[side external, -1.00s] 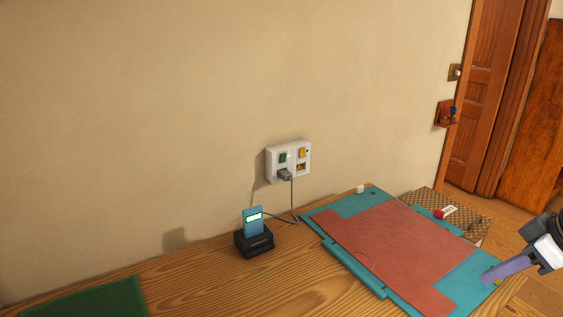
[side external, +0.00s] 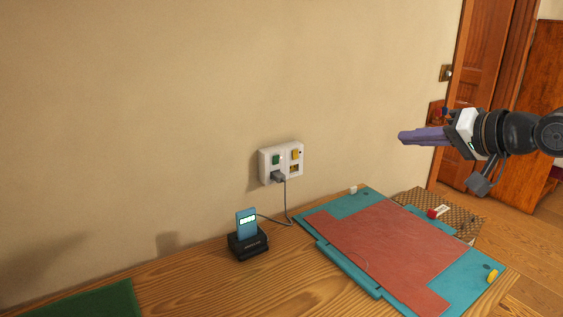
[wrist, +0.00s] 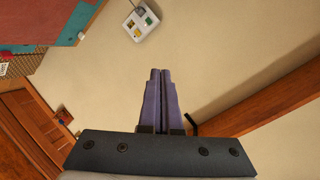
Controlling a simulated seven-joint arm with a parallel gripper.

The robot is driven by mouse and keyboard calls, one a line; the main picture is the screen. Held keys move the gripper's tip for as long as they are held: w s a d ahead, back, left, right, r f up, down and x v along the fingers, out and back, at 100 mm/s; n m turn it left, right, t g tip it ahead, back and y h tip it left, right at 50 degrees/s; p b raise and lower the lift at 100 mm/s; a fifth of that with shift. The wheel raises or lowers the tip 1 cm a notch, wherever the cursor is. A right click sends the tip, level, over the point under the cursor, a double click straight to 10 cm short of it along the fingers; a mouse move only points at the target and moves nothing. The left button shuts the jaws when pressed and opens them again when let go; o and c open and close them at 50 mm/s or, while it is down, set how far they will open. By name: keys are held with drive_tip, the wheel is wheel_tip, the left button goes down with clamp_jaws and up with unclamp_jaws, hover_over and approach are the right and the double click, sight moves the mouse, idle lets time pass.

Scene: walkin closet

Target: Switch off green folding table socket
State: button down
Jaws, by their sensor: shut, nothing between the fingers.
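A white wall socket (side external: 264,168) is fixed above the wooden table. It has a green switch (side external: 276,159) at upper left and a yellow switch (side external: 295,154) at upper right. A grey plug (side external: 278,176) sits in the outlet below the green switch. My gripper (side external: 400,137) is right of the socket, well apart from it, with its purple fingers closed and empty, pointing left. In the wrist view the shut fingertips (wrist: 160,71) are at the centre and the socket (wrist: 132,33) is at the top. The exact tilt of the switches is too small to tell.
The plug's cord runs to a black charging dock (side external: 248,249) holding a blue device (side external: 246,224). A green mat (side external: 90,305) lies front left. The air between gripper and socket is clear.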

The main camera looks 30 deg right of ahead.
drive_tip(key=w+d+m+t, duration=0.1)
drive_tip(key=w+m+t, duration=0.45)
drive_tip(key=w, duration=1.85)
drive_tip(key=w+d+f+m+g, duration=0.1)
drive_tip(key=w+f, duration=0.4)
drive_tip(key=f, duration=0.6)
drive_tip(key=w+d+f+m+g, duration=0.1)
drive_tip(key=w+f, duration=0.4)
drive_tip(key=f, duration=0.7)
drive_tip(key=shift+w+d+f+m+g, duration=0.15)
drive_tip(key=shift+w+f+m+g, duration=0.2)
drive_tip(key=shift+g, duration=0.4)
approach(276, 158)
drive_tip(key=w, duration=0.1)
drive_tip(key=w+f, duration=0.1)
drive_tip(key=w, duration=0.2)
drive_tip(key=shift+w+f, duration=0.2)
drive_tip(key=shift+f, duration=0.15)
drive_tip(key=shift+w+r, duration=0.15)
drive_tip(key=shift+w, duration=0.8)
drive_tip(key=shift+w, duration=0.1)
